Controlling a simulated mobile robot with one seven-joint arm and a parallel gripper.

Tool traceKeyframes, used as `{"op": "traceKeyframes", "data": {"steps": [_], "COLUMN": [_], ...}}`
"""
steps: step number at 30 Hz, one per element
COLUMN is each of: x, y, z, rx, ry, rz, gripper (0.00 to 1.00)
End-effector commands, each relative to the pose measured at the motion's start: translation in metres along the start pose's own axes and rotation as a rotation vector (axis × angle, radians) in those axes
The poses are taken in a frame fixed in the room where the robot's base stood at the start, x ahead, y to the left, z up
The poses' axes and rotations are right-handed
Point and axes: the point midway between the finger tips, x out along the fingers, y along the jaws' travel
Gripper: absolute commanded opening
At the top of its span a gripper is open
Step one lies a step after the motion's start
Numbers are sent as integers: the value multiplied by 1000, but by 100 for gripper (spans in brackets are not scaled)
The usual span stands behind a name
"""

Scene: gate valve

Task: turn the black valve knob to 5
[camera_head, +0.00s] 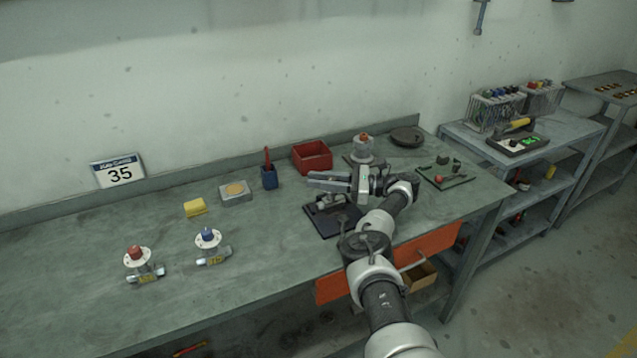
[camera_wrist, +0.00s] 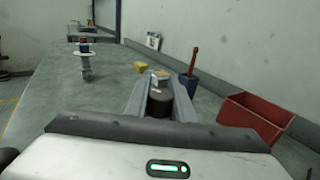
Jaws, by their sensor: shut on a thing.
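The black valve knob (camera_wrist: 158,102) is a dark cylinder in the wrist view, between the two grey fingers of my gripper (camera_wrist: 160,86). The fingers are shut on its sides. In the head view my gripper (camera_head: 312,180) points left above a dark base plate (camera_head: 322,223) near the front of the workbench. The valve on that plate is partly hidden under the gripper, and its knob is not clear there. No scale marks or pointer on the knob can be read in either view.
A red-knobbed valve (camera_head: 138,256) and a blue-knobbed valve (camera_head: 208,239) stand on the left of the bench (camera_head: 75,300). A blue cup (camera_head: 269,178), a red bin (camera_head: 312,156) and another fitting (camera_head: 363,150) stand behind my gripper. A sign (camera_head: 118,172) reads 35.

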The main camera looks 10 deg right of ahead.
Motion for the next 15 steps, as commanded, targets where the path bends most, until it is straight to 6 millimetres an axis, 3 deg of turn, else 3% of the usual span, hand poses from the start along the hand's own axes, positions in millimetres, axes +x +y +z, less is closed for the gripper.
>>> {"op": "traceKeyframes", "data": {"steps": [6,7,10,15], "x": [0,0,0,0], "y": [0,0,0,0], "z": [2,2,1,1], "rx": [-2,-2,-2,-2], "ry": [-1,-1,-1,-1], "rz": [-1,-1,-1,-1], "gripper": [0,24,41,41]}}
